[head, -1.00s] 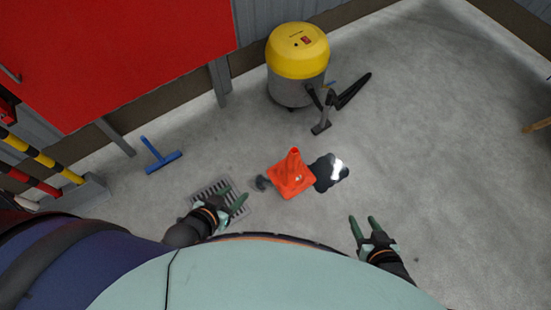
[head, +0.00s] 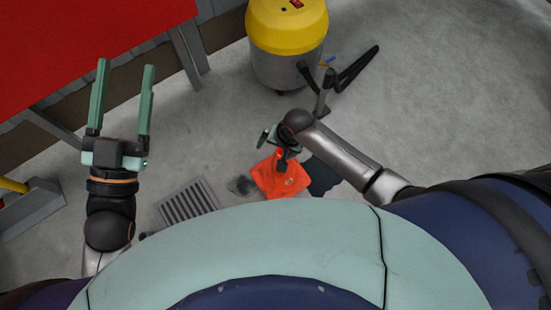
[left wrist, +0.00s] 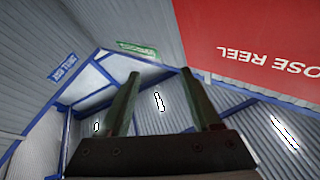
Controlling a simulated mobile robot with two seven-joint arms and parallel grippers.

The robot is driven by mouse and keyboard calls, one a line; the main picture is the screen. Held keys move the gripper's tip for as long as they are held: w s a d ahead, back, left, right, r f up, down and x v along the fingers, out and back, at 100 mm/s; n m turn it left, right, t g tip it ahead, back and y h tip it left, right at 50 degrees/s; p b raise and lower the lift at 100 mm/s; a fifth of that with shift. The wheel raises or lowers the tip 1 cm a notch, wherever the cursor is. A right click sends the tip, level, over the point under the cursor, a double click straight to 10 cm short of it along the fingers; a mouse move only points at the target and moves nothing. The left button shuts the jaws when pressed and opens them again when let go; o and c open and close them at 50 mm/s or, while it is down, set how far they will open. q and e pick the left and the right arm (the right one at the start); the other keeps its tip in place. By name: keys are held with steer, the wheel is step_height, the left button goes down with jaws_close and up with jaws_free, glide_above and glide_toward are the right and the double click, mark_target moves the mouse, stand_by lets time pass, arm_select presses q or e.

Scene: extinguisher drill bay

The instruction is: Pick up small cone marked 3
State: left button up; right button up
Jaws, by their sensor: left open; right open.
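A small orange cone (head: 280,180) stands on the concrete floor in the middle of the head view. A small pale mark shows on its base, but I cannot read it. My right gripper (head: 277,147) is open, right at the cone's top and partly hiding it. I cannot tell whether its fingers touch the cone. My left gripper (head: 126,68) is open and empty at the upper left, well away from the cone. In the left wrist view its two fingers (left wrist: 165,100) stand apart with nothing between them.
A red cabinet (head: 80,50) is at upper left. Floor at right is clear.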

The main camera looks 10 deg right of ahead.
arm_select(q)
steer(key=s+d+r+m+t+h+b, duration=0.1)
steer(key=s+r+m+h+b, duration=0.25)
steer(key=s+h+b, duration=0.2)
step_height(320, 180, down, 9)
steer(key=d+b, duration=0.1)
steer(key=b, duration=0.7)
steer(key=shift+w+f+m+h, duration=0.15)
steer(key=shift+w+m+h, duration=0.2)
steer(key=shift+m+h, duration=0.1)
arm_select(e)
steer(key=w+d+f+m+g+h, duration=0.1)
steer(key=w+f, duration=0.1)
steer(key=f, duration=0.6)
steer(key=w+d+f+m+g+h, duration=0.1)
steer(key=w+d+f+m, duration=0.1)
steer(key=f, duration=0.7)
steer(key=shift+w+d, duration=0.3)
steer(key=shift+w, duration=0.2)
arm_select(q)
steer(key=shift+d, duration=0.1)
arm_select(e)
steer(key=shift+c, duration=0.2)
steer(key=shift+c, duration=0.8)
steer(key=shift+f, duration=0.1)
jaws_close()
